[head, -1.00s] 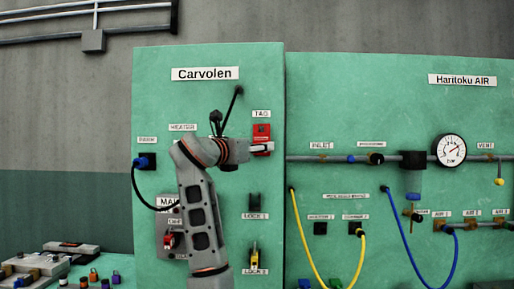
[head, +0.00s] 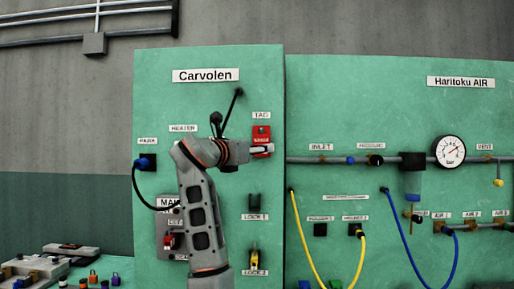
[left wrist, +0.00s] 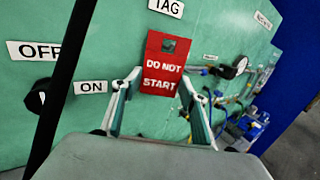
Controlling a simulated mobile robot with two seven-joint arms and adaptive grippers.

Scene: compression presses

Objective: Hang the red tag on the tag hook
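The red tag (head: 261,136) is against the green panel under the TAG label, at the end of my left arm. In the left wrist view the tag (left wrist: 164,68) reads DO NOT START and has a dark square spot near its top. The tag hook itself cannot be made out; the tag covers the place below the label. My left gripper (head: 262,149) is at the tag's lower part. Its two fingers (left wrist: 160,80) are apart, one on either side of the tag's lower part; contact with its edges cannot be told. My right gripper is out of view.
A black lever (head: 232,107) sticks out above my left wrist. A blue plug (head: 146,162) with a black cable is left of my arm. Below the tag are two lock points, the lower one with a yellow lock (head: 253,260). Several small padlocks (head: 93,277) stand at lower left.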

